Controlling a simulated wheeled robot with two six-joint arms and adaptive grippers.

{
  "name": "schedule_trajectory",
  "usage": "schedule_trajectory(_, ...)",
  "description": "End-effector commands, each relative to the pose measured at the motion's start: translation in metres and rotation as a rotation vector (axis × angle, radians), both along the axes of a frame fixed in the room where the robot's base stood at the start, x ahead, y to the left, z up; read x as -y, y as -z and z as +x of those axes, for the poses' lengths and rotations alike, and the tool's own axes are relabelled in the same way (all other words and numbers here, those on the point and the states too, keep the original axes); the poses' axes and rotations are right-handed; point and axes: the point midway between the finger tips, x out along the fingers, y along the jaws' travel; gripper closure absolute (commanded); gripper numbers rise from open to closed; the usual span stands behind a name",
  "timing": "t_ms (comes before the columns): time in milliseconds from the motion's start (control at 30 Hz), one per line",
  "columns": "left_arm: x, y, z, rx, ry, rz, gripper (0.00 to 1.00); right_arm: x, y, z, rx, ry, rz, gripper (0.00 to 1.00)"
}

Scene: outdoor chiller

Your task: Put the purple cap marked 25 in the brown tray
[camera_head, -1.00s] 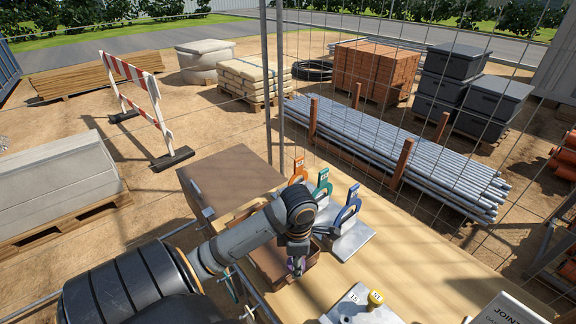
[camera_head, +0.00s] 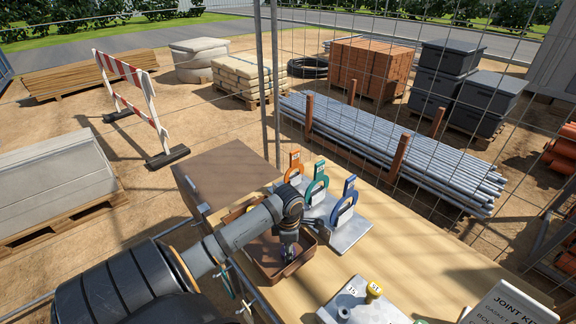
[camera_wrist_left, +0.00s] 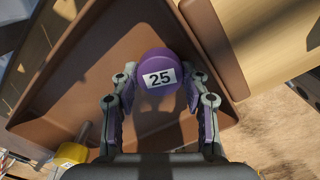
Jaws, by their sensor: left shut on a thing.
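The purple cap marked 25 (camera_wrist_left: 158,72) is held between the fingertips of my left gripper (camera_wrist_left: 160,88), its label facing the wrist camera. In the wrist view it is over the inside of the brown tray (camera_wrist_left: 66,128); its height above the tray floor is hard to judge. In the head view my left gripper (camera_head: 288,250) is over the brown tray (camera_head: 281,281) on the wooden table, and its arm hides part of the tray. The cap is barely visible there. My right gripper is not in view.
A grey rack with orange, teal and blue clamp-like tools (camera_head: 343,208) stands right of the tray. A yellow cap marked 21 (camera_head: 374,290) is on a plate at the front right. A yellow object (camera_wrist_left: 72,153) shows at the tray's lower left in the wrist view.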

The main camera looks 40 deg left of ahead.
Motion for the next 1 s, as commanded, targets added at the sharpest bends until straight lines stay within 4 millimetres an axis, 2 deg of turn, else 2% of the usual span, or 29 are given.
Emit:
schedule_trajectory(300, 0.0, 0.003, 0.0, 0.001, 0.0, -0.001, 1.0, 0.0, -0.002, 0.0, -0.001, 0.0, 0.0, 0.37)
schedule_trajectory(333, 0.0, 0.003, 0.0, 0.001, 0.001, 0.0, 0.5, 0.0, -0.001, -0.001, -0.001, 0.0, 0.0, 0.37)
schedule_trajectory(367, 0.0, 0.003, 0.0, 0.001, 0.001, 0.0, 0.46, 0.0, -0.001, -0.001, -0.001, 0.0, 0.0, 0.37)
schedule_trajectory(733, -0.001, -0.002, 0.0, 0.002, 0.002, 0.002, 0.45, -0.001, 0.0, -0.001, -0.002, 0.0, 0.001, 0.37)
schedule_trajectory(867, -0.001, -0.025, 0.001, 0.005, 0.003, 0.005, 0.45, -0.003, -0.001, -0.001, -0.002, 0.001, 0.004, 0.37)
schedule_trajectory(1000, -0.002, -0.061, 0.002, 0.007, 0.003, 0.007, 0.45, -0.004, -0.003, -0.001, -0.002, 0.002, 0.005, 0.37)
